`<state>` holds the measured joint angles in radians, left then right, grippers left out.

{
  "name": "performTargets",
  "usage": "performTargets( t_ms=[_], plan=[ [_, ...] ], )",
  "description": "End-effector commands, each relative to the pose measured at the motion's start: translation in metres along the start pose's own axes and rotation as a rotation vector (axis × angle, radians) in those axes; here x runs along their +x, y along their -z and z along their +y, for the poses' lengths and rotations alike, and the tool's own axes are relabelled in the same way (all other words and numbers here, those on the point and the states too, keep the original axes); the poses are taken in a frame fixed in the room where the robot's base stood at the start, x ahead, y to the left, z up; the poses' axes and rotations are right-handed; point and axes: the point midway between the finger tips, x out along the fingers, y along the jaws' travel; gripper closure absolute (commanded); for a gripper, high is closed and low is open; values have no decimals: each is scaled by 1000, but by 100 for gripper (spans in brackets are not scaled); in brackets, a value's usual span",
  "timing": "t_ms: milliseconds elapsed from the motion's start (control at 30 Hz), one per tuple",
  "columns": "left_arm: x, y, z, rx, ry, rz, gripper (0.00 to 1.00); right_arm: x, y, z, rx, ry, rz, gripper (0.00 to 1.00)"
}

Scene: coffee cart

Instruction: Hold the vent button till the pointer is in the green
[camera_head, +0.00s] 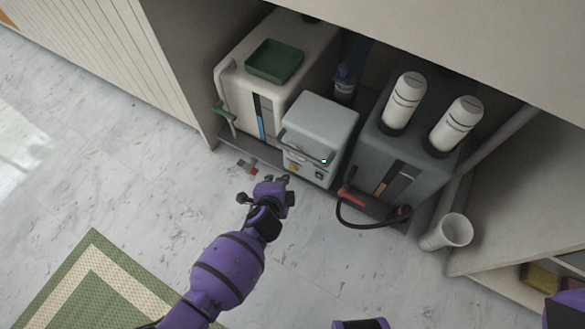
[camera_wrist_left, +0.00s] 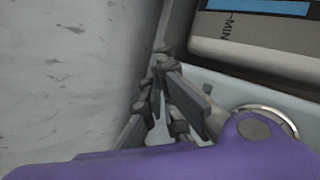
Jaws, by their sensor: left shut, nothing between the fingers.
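My left gripper (camera_head: 279,181) is shut and empty, low in front of the pale grey box (camera_head: 320,120) in the head view. In the left wrist view its closed fingers (camera_wrist_left: 165,90) lie beside the front of the units. The box has a handle, a small yellow part (camera_head: 293,167), a small dark part (camera_head: 319,175) and a green spot (camera_head: 324,160) on its front. I cannot tell which is the vent button. A round, pale-rimmed part (camera_wrist_left: 285,117) is partly hidden by my purple gripper body in the wrist view; no pointer is readable. My right gripper is out of view.
A white tank (camera_head: 240,95) with a green tray (camera_head: 274,57) stands left; its "MIN" label (camera_wrist_left: 238,27) shows at the wrist. A dark unit (camera_head: 400,150) with two white canisters stands right, with a black hose (camera_head: 370,226). Floor in front is open.

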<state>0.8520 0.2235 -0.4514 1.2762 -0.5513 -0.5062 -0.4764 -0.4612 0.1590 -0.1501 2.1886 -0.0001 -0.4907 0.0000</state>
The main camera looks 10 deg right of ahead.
Motion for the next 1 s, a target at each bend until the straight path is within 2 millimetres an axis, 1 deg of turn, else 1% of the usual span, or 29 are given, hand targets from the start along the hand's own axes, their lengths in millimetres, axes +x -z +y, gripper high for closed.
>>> performTargets(
  t_ms=[300, 500, 1000],
  plan=[
    [-22, -16, 15, -1, -1, -2, 100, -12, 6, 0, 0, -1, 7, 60],
    [-33, -23, 23, 0, -1, -1, 100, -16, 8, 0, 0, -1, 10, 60],
    [-34, -25, 25, 0, -1, -1, 100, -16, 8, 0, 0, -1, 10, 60]
  ],
)
